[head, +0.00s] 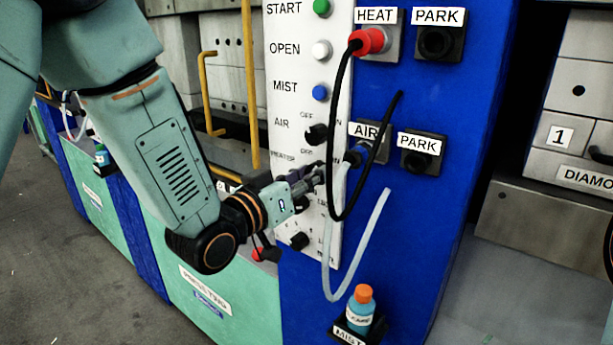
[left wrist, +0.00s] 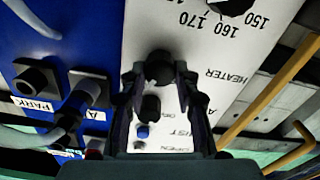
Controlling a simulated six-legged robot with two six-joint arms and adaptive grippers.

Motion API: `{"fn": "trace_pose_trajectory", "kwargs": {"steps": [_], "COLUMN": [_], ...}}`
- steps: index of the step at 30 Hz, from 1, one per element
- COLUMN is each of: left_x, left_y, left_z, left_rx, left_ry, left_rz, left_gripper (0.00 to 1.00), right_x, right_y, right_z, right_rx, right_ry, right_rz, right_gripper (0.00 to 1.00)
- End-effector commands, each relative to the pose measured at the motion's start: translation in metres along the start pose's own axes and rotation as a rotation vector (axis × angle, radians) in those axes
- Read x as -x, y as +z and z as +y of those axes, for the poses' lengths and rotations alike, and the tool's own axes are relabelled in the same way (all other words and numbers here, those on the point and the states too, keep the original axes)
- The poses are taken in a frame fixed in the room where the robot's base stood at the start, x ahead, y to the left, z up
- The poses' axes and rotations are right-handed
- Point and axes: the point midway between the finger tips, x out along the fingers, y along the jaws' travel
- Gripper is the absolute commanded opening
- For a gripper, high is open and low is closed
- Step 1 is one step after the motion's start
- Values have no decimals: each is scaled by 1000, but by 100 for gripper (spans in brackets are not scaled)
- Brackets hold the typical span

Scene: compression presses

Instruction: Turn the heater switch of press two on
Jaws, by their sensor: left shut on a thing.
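The white control panel (head: 282,60) stands on the blue press column. The black heater switch knob (left wrist: 158,66) shows in the left wrist view, in line with the HEATER label (left wrist: 226,75). My left gripper (head: 316,180) reaches the panel from the left at the heater row. In the left wrist view its two fingers (left wrist: 158,76) stand on either side of the knob and are shut on it. My right gripper is not in view.
The air switch (head: 316,134) and blue mist button (head: 320,93) sit above the heater row. A black cable hangs from the red heat plug (head: 368,41) close beside my gripper. A clear hose (head: 375,235) loops below. A blue bottle (head: 361,308) stands lower right.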

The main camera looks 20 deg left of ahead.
Motion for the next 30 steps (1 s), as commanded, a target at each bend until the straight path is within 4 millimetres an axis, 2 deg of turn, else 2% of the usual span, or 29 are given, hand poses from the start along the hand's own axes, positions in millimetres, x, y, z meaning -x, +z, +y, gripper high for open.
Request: {"fn": "trace_pose_trajectory", "kwargs": {"steps": [3,4,11,22,30], "left_x": [-1,-1,0,3,36], "left_y": [-1,-1,-1,0,-1], "left_z": [0,0,0,0,-1], "left_rx": [-3,-3,-1,2,7], "left_ry": [1,1,1,-1,-3], "left_rz": [2,2,1,1,3], "left_gripper": [0,33,53,54,54], "right_x": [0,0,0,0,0], "right_y": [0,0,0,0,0], "right_z": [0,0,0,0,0], "right_rx": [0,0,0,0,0], "right_ry": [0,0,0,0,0], "right_rz": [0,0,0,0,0], "right_gripper": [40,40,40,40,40]}}
